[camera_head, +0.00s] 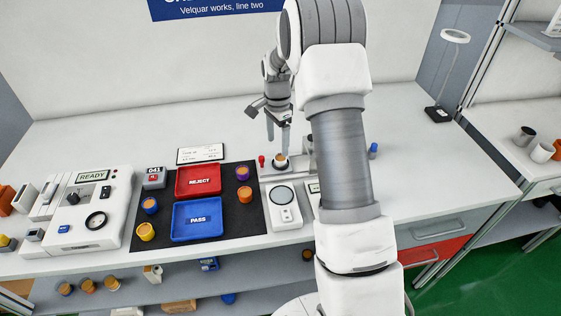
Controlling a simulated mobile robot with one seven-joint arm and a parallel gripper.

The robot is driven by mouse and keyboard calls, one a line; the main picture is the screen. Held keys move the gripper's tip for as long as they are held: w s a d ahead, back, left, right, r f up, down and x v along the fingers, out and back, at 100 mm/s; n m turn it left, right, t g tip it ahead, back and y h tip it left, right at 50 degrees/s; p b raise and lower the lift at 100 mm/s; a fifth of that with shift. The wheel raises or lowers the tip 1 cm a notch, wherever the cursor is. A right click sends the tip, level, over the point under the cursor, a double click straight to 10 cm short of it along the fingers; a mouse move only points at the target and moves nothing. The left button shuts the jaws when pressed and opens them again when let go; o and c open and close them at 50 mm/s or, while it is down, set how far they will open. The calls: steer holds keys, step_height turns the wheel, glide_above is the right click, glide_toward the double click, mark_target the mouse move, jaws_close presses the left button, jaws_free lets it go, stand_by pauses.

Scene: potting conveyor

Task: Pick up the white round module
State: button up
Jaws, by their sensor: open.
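A small round module (281,162), white-sided with an orange-brown top, stands upright at the back of a pale station on the bench, just right of the black mat. My gripper (278,146) points down with its two fingers apart, close above the module. The right finger comes down near the module's top. I cannot tell whether it touches. Nothing shows between the fingers higher up. My arm hides part of the bench to the right of the module.
A red knob (261,161) stands just left of the module. A red REJECT tray (199,195) and a blue PASS tray (174,222) lie on the black mat (240,217) with several coloured modules. A blue module (373,151) stands right of my arm.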

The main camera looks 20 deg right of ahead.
mark_target(279, 159)
steer(key=shift+d+f, duration=0.15)
steer(key=shift+f, duration=1.4)
steer(key=shift+d+f, duration=0.1)
steer(key=shift+f, duration=1.4)
steer(key=shift+c, duration=0.3)
jaws_close()
